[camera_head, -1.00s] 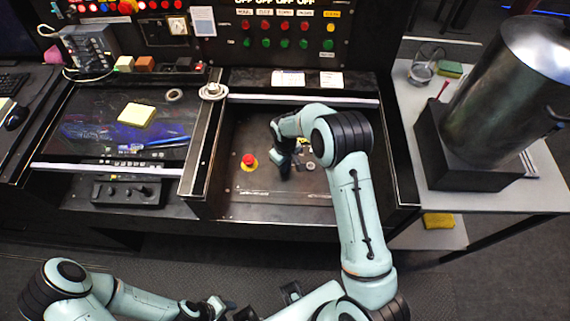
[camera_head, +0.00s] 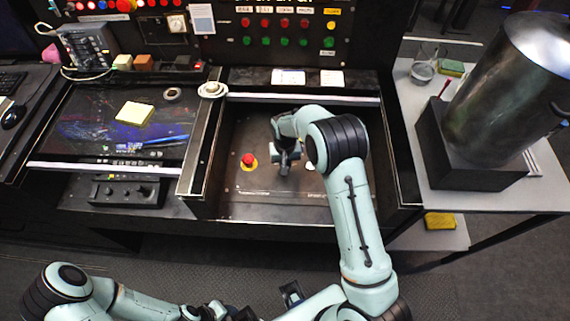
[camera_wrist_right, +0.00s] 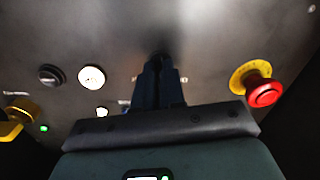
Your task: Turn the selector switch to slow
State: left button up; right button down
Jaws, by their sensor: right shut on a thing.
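My right gripper (camera_head: 284,168) reaches down into the recessed black panel (camera_head: 250,205). In the right wrist view its two dark fingers (camera_wrist_right: 158,85) point at the panel and are closed together on the selector switch. The switch itself is hidden between and behind the fingers, so its setting cannot be read. Small pale labels show on both sides of the fingertips, too small to read. My left gripper (camera_head: 212,312) is low at the bottom edge of the head view, away from the panel, and partly cut off.
A red emergency stop (camera_head: 248,160) on a yellow base stands left of my right gripper; it also shows in the wrist view (camera_wrist_right: 264,92). White round buttons (camera_wrist_right: 91,77), a black knob (camera_wrist_right: 49,74) and a yellow part (camera_wrist_right: 16,119) are on the other side.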

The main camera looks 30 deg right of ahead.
jog(key=shift+m, duration=1)
jog(key=c, duration=1.2)
grip_release()
jog(key=shift+r, duration=0.1)
notch_tip(320, 180, up, 13)
jog(key=shift+r+p, duration=0.15)
jog(key=shift+p, duration=0.15)
